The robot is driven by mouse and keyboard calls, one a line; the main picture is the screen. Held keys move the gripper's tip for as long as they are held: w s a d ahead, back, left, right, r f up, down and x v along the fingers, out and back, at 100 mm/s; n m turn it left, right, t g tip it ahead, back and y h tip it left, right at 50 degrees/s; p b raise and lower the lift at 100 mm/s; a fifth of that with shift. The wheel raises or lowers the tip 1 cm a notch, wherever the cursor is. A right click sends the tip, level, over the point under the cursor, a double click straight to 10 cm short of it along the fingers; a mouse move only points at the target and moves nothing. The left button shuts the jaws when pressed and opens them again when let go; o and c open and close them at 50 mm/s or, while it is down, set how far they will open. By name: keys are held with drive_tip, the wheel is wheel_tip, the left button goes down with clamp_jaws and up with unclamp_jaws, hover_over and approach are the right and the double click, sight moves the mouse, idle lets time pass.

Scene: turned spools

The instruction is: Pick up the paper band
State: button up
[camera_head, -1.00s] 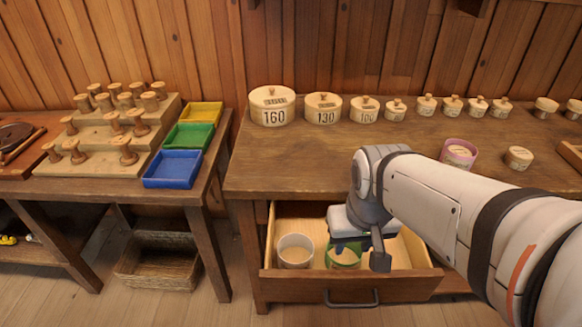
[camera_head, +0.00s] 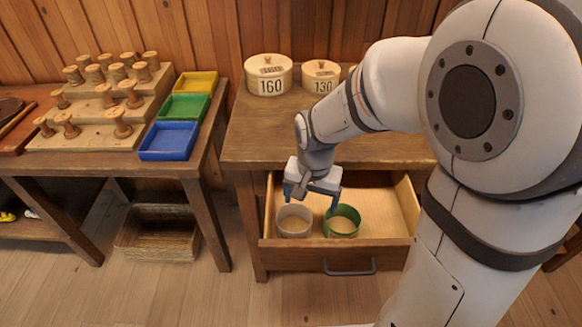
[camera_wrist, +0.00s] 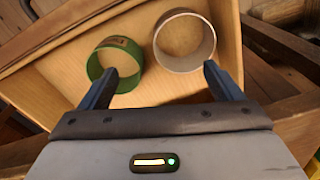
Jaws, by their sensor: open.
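Two open round bands stand in the pulled-out drawer (camera_head: 395,205). One is a pale, whitish band (camera_head: 293,228), the paper-like one; the other is a green band (camera_head: 345,211) just to its right. In the wrist view the pale band (camera_wrist: 184,68) is at upper centre right and the green band (camera_wrist: 95,68) is to its left. My gripper (camera_head: 311,200) is above the drawer with fingers spread and nothing between them. In the wrist view the gripper (camera_wrist: 160,72) has one fingertip over the green band's edge and the other beside the pale band. Their height above the bands is unclear.
The drawer walls surround the bands; its right part is empty. The bench top (camera_head: 260,150) overhangs the drawer's back. Lidded boxes marked 160 (camera_head: 268,76) and 130 (camera_head: 320,77) stand on it. Trays and a spool stand (camera_head: 85,130) are at left. My arm hides the right side.

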sight(295, 229)
drive_tip(key=shift+m, duration=0.6)
drive_tip(key=a+f, duration=0.1)
drive_tip(key=f, duration=0.3)
drive_tip(key=w+a+f, duration=0.1)
drive_tip(key=f, duration=0.2)
drive_tip(key=w+a+f+b, duration=0.1)
drive_tip(key=f, duration=0.3)
drive_tip(key=shift+a+f, duration=0.2)
drive_tip(key=shift+f, duration=0.15)
drive_tip(key=shift+c, duration=0.3)
drive_tip(key=c, duration=0.5)
drive_tip(key=shift+r, duration=0.1)
drive_tip(key=shift+c, duration=0.2)
